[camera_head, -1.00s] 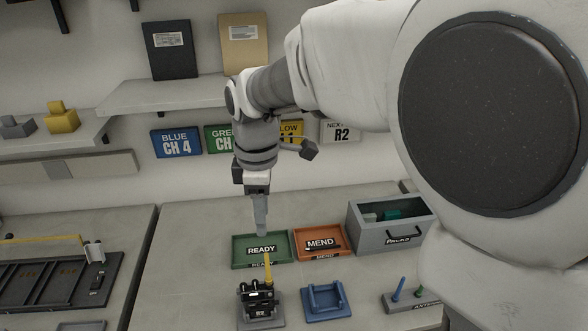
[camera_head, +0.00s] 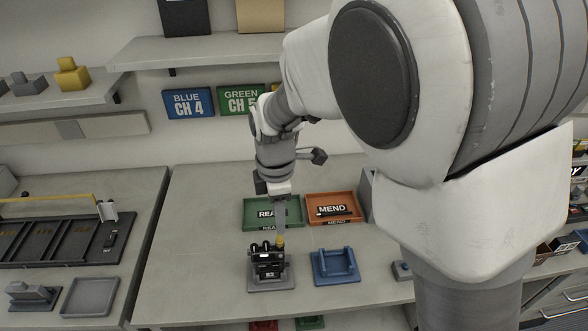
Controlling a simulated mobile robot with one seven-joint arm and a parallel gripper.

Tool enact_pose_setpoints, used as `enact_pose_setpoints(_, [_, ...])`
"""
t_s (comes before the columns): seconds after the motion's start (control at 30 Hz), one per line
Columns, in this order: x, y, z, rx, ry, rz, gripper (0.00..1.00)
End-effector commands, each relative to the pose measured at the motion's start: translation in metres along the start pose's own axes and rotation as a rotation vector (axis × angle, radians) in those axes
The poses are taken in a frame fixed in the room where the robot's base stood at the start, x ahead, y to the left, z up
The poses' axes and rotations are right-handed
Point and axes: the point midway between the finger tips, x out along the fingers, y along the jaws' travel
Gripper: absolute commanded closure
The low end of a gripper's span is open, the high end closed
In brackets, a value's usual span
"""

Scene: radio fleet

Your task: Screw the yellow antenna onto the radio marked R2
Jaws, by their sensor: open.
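A black radio (camera_head: 267,264) stands upright in a grey cradle (camera_head: 270,284) on the bench. The label on its front is too small to read surely. A short yellow piece, the lower part of the yellow antenna (camera_head: 281,241), shows at the radio's top right corner. My gripper (camera_head: 280,231) points down right over that corner, its fingers at the antenna and hiding its upper part. The jaws are open. I cannot tell whether the antenna's thread is seated in the radio.
A green READY tray (camera_head: 250,213) and an orange MEND tray (camera_head: 345,197) lie behind the radio. A blue cradle (camera_head: 335,267) stands empty to its right. A black rack (camera_head: 50,248) and a grey tray (camera_head: 90,297) are at left. My arm hides much of the right side.

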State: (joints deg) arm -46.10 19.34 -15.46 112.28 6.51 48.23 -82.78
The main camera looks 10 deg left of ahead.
Motion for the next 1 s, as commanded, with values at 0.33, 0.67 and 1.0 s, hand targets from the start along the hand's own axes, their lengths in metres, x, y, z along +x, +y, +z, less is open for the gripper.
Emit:
enact_pose_setpoints(0.33, [0.049, 0.000, 0.000, 0.000, -0.001, -0.002, 0.50])
enact_pose_setpoints(0.67, [0.054, 0.000, 0.000, 0.000, -0.001, 0.000, 0.50])
enact_pose_setpoints(1.0, [0.054, 0.000, 0.000, 0.000, 0.000, 0.000, 1.00])
